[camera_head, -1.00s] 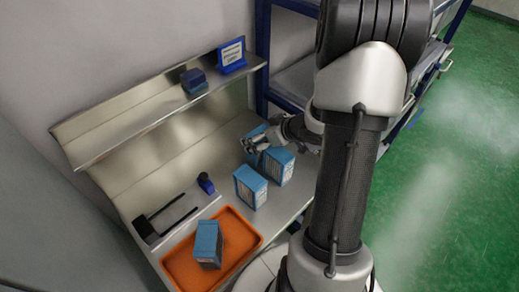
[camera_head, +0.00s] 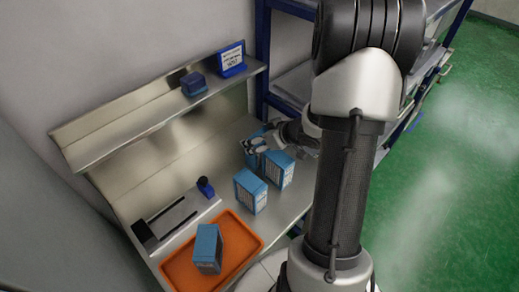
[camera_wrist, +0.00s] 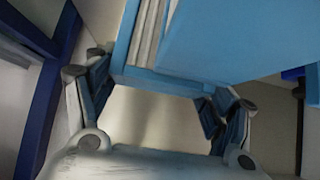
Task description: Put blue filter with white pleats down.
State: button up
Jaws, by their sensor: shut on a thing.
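My gripper (camera_head: 262,143) is at the back right of the metal bench, its fingers shut on a blue filter with white pleats (camera_head: 250,157). In the wrist view the held filter (camera_wrist: 235,40) fills the upper middle, its white pleats showing at its left, with a gripper finger (camera_wrist: 165,108) pair on either side of its lower edge. The head view shows the held filter upright, low over or on the bench; I cannot tell whether it touches. Two similar blue filters stand close by, one to the right (camera_head: 280,170) and one in front (camera_head: 250,191).
An orange tray (camera_head: 248,226) at the front holds another blue filter (camera_head: 208,247). A sliding fixture (camera_head: 172,220) with a dark knob lies left of it. A shelf (camera_head: 150,112) above carries a blue block (camera_head: 194,83) and a sign (camera_head: 231,58). A blue-framed rack (camera_head: 263,60) stands behind.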

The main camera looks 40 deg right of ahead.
jog(key=c, duration=0.5)
